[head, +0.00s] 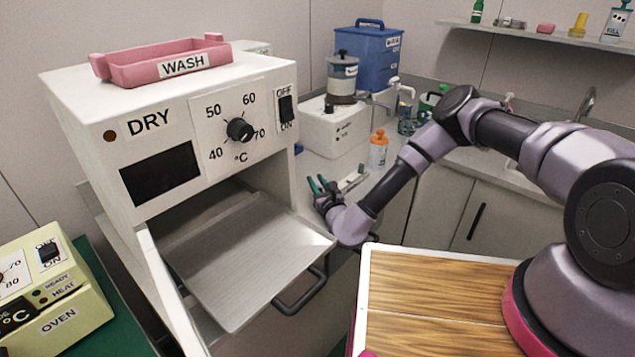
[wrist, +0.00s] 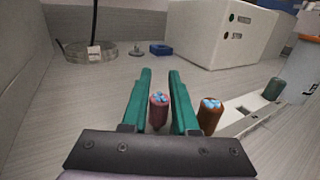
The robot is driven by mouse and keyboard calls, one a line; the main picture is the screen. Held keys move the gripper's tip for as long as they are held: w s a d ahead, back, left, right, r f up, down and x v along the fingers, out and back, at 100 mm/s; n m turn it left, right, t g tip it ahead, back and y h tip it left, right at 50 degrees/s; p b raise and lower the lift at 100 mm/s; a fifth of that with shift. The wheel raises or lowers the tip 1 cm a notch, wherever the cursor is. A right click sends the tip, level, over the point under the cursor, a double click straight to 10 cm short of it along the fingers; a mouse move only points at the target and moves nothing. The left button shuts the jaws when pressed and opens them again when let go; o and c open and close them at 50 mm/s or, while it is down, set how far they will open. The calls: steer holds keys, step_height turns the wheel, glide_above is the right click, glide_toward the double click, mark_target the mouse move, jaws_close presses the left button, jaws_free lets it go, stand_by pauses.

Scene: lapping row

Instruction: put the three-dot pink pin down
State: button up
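My gripper (wrist: 158,95) has teal fingers on both sides of a pink pin (wrist: 158,112) in the wrist view. The fingers close the gap around the pin, so it looks gripped. The pin is roughly upright, with pale blue marks on top too small to count. In the head view my gripper (head: 318,186) is over the counter, right of the dryer, and the pin cannot be made out. A brown pin (wrist: 209,118) with a blue-marked top stands just right of the right finger.
A pale rack (wrist: 245,121) lies to the right, with a dark grey-green pin (wrist: 273,89) at its far end. A white box (wrist: 228,35) and a blue block (wrist: 161,49) are behind. The dryer's metal tray (head: 235,250) sticks out left of my arm. Counter left of the fingers is clear.

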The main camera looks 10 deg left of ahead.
steer(key=shift+s+d+f, duration=0.15)
steer(key=shift+d+f, duration=0.05)
steer(key=shift+f, duration=0.4)
steer(key=shift+r, duration=0.15)
steer(key=shift+s+r, duration=0.15)
steer(key=v, duration=1.1)
steer(key=shift+s+r, duration=0.15)
steer(key=shift+r, duration=0.25)
